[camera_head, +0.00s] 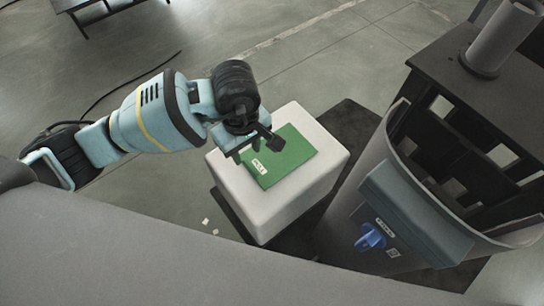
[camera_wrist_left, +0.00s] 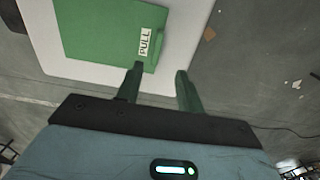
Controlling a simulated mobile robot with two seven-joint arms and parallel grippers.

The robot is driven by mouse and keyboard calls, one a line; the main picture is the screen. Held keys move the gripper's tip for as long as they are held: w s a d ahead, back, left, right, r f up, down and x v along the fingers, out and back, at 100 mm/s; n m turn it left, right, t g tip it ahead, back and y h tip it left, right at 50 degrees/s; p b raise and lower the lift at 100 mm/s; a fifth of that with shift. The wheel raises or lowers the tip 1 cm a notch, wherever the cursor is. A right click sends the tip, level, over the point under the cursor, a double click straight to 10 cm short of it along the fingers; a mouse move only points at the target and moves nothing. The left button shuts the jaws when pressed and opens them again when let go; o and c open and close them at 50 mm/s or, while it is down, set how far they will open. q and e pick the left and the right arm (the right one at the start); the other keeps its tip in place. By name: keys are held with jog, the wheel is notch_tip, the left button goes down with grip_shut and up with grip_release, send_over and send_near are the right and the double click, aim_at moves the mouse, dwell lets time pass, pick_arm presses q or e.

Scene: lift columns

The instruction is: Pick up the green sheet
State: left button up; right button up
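The green sheet (camera_head: 288,158) lies flat on top of a white block (camera_head: 325,166). It carries a white label that reads "PULL" in the left wrist view, where the sheet (camera_wrist_left: 100,30) fills the upper left. My right gripper is not in view.
A grey curved bin-like housing (camera_head: 345,205) with a box and a blue knob (camera_head: 370,237) stands right of the block. A dark cabinet (camera_head: 455,80) with a grey cylinder (camera_head: 503,38) is behind it. Small scraps (camera_head: 206,222) and a cable lie on the floor.

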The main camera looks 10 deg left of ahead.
aim_at(251, 167)
pick_arm(q)
jog(key=shift+w+d+f+b, duration=0.15)
jog(key=shift+f+b, duration=0.1)
jog(key=shift+f, duration=1.75)
jog(key=shift+w+d+f+b, duration=0.1)
jog(key=shift+f+b, duration=0.1)
jog(key=shift+f, duration=1.75)
jog(key=shift+c, duration=0.5)
grip_shut()
